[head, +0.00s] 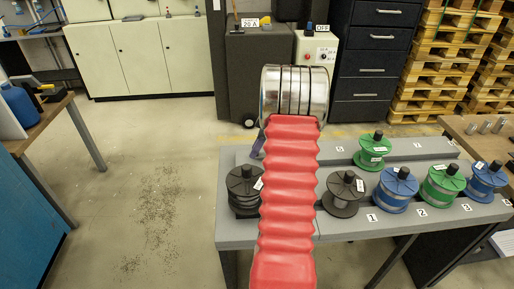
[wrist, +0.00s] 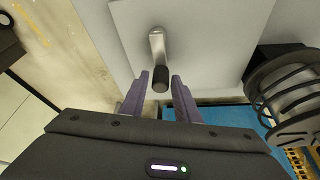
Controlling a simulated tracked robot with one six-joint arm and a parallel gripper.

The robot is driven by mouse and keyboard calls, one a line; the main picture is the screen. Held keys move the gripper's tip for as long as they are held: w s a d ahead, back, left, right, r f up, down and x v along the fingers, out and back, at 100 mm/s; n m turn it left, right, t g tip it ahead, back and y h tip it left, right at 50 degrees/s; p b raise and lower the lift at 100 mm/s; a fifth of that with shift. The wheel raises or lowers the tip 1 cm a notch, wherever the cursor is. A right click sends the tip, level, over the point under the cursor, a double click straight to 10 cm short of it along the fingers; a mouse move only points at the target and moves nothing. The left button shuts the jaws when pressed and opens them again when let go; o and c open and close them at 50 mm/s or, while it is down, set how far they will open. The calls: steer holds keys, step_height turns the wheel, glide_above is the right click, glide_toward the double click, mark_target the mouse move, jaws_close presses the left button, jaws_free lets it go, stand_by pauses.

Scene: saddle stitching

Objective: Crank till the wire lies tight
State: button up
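In the wrist view a crank (wrist: 156,45) with a short metal arm and a black knob (wrist: 160,79) stands out from a pale grey panel (wrist: 205,35). My gripper (wrist: 160,75) is open, with one purple finger on each side of the knob. A narrow gap shows between the knob and each finger. In the head view my red-sleeved arm hides the crank and most of the gripper; a purple bit of a finger shows left of the sleeve. A dark spool (head: 243,186) sits just left of the sleeve. I cannot make out the wire.
On the grey bench (head: 350,228) to the right stand a dark grey spool (head: 343,194), blue spools (head: 394,190) and green spools (head: 441,185). A black slotted reel (wrist: 288,95) is close right of my gripper in the wrist view. The floor at left is open, with scattered bits.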

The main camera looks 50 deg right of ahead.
jaws_close()
steer(key=shift+d, duration=0.2)
steer(key=shift+a, duration=0.1)
steer(key=shift+w+m, duration=0.1)
steer(key=shift+m, duration=0.2)
